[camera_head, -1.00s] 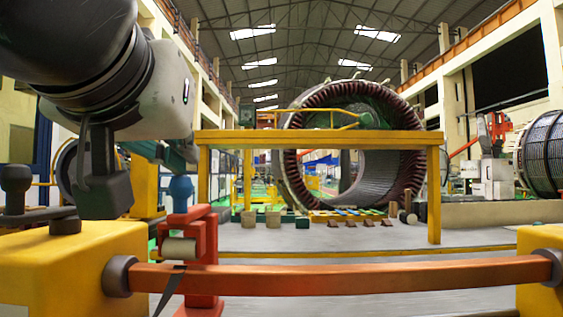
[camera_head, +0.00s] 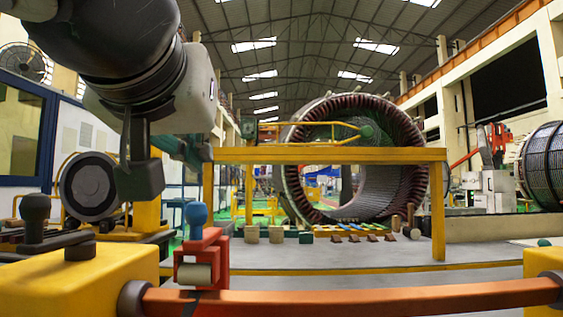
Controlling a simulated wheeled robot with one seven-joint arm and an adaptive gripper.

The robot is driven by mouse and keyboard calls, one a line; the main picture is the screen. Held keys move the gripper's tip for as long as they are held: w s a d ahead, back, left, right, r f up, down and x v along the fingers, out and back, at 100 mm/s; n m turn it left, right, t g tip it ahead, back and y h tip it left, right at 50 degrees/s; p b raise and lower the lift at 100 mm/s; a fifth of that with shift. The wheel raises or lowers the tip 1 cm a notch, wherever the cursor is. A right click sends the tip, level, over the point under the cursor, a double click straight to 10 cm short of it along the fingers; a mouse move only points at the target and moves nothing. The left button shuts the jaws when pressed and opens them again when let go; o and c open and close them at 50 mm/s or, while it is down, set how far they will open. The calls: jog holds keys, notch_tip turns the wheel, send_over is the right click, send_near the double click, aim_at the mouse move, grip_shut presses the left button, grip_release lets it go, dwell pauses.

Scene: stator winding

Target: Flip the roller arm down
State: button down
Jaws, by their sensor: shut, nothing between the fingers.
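The roller arm (camera_head: 213,250) is a red bracket with a pale roller (camera_head: 194,274) across its front and a blue ball knob (camera_head: 197,215) on top. It stands upright behind the orange-red bar. My gripper (camera_head: 140,182) hangs from the dark and grey wrist at the upper left. It is shut and empty, left of the blue knob and a little higher in the picture. I see a gap between them but cannot judge the depth.
The orange-red bar (camera_head: 350,300) spans the front between yellow blocks (camera_head: 85,285). A dark ball-topped lever (camera_head: 36,215) stands at left. Behind are a yellow frame (camera_head: 330,155) and a large stator ring (camera_head: 305,180). The space right of the roller arm, above the bar, is clear.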

jog(key=s+p, duration=0.1)
jog(key=s, duration=0.9)
jog(key=shift+d+f, duration=0.2)
jog(key=shift+d, duration=0.25)
